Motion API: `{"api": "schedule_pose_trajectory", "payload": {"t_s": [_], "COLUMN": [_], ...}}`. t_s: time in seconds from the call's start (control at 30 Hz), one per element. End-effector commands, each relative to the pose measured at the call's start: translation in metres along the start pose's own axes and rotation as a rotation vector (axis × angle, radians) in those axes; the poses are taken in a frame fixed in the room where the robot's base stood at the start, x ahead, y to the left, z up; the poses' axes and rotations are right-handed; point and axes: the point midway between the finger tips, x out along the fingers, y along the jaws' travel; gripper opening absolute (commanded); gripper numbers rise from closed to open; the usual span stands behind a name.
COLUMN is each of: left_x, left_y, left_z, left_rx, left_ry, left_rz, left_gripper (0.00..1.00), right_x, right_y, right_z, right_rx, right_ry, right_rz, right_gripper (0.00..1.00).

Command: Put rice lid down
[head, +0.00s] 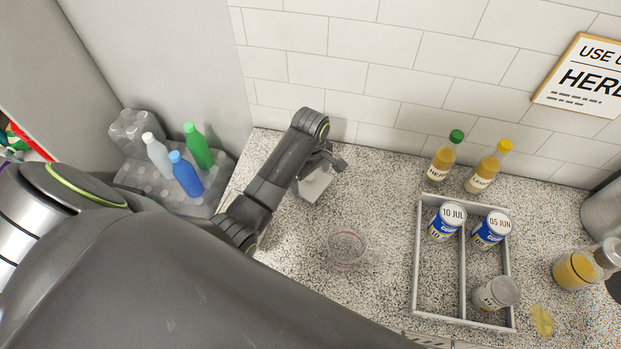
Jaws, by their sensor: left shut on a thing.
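My left gripper (326,166) is over the counter near the tiled wall, at the end of the arm that comes in from the left. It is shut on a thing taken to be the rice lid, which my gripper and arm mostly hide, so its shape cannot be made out. A clear round glass container (346,250) stands on the counter nearer to me, apart from the gripper. Whether it holds rice cannot be told. My right gripper is not in view.
A grey divided tray (416,262) holds two dated cans (447,221) and a grey-lidded jar (497,292). Two bottles (441,160) stand behind it. A yellow-filled jar (575,270) is at right. Several bottles (186,174) stand at left. Counter between gripper and tray is clear.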

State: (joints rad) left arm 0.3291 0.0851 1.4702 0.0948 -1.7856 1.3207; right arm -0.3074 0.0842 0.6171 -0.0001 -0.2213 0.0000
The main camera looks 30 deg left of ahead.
Motion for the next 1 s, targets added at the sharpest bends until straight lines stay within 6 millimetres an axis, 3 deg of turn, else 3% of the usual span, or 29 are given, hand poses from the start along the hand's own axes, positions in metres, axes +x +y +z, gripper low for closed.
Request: {"api": "schedule_pose_trajectory", "payload": {"t_s": [0.2, 0.6, 0.63, 0.67, 1.0], "left_x": [0.023, 0.029, 0.028, 0.028, 0.021], "left_y": [0.000, 0.000, 0.000, 0.000, 0.003], "left_z": [0.001, 0.000, 0.000, 0.000, -0.001], "left_rx": [0.000, 0.000, 0.000, 0.000, 0.002], "left_ry": [-0.002, -0.001, -0.001, -0.001, 0.000], "left_rz": [-0.002, -0.001, -0.001, 0.000, 0.002], "left_gripper": [0.69, 0.69, 0.95, 0.99, 1.00], "right_x": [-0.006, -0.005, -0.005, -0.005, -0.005], "right_y": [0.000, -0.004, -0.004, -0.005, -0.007], "right_z": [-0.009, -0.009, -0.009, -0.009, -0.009], "right_rx": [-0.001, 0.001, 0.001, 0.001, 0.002], "right_ry": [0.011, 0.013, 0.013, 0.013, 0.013], "right_rz": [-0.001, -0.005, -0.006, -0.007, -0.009], "right_gripper": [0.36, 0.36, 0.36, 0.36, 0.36]}}
